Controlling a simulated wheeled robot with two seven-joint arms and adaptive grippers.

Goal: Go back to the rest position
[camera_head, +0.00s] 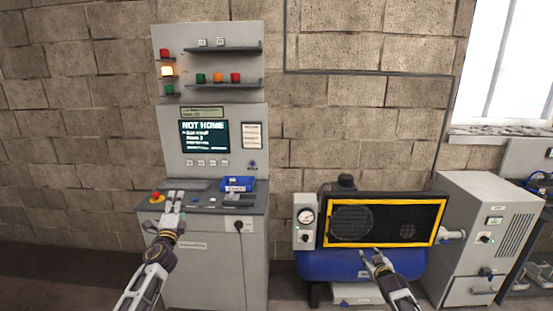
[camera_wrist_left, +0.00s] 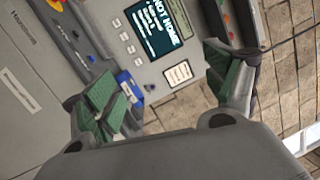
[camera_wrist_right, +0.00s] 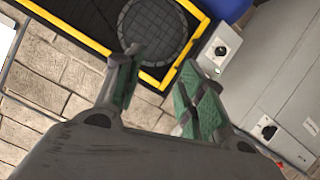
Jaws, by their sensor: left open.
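My left gripper (camera_head: 174,197) is raised in front of the control console (camera_head: 205,260), over its desk in the head view. In the left wrist view its green-padded fingers (camera_wrist_left: 168,85) are wide apart with nothing between them. My right gripper (camera_head: 373,254) is in front of the blue compressor (camera_head: 318,264). In the right wrist view its fingers (camera_wrist_right: 158,88) are apart and empty. The console screen (camera_head: 204,136) reads "NOT HOME".
A red button on a yellow base (camera_head: 156,197) and a blue tray (camera_head: 238,184) are on the console desk. A yellow-framed grille (camera_head: 380,222) covers the compressor's front. A grey cabinet (camera_head: 480,235) stands at the right.

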